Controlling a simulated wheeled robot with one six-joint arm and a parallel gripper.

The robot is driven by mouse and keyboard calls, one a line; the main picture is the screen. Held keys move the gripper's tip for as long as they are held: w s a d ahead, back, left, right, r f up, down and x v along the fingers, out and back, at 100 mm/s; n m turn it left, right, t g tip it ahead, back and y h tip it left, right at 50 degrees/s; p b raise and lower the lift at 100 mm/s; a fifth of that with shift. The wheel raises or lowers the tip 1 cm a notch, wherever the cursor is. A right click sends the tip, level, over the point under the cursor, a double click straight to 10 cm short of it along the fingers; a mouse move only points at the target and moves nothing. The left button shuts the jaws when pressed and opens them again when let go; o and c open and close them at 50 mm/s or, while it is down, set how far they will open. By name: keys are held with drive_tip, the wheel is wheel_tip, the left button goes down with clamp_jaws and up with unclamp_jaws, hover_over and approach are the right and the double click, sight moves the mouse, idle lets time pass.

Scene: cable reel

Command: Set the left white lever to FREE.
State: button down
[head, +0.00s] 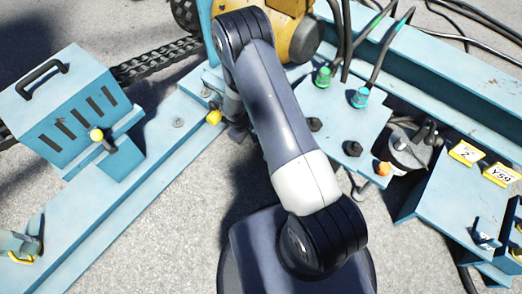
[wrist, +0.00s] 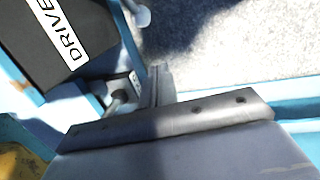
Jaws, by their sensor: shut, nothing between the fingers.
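In the wrist view, a pale rounded knob (wrist: 141,14) shows at the top edge, apart from the fingers. I cannot tell which of these, if either, is the left white lever, and no FREE mark is readable. My gripper (wrist: 159,72) is shut and empty, close beside the short lever; contact cannot be told. In the head view my arm hides most of the gripper and this spot.
A black panel marked DRIVE (wrist: 62,38) is at upper left in the wrist view. In the head view, a blue handled box (head: 65,110) stands left, a yellow-knobbed lever (head: 97,134) before it. A plate with cable plugs (head: 335,105) is right of my arm.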

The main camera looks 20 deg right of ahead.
drive_tip(key=d+f+b, duration=0.2)
drive_tip(key=d+f, duration=0.2)
drive_tip(key=f, duration=0.8)
drive_tip(key=shift+s+d+b, duration=0.3)
drive_tip(key=shift+s+d, duration=0.1)
drive_tip(key=shift+f, duration=0.15)
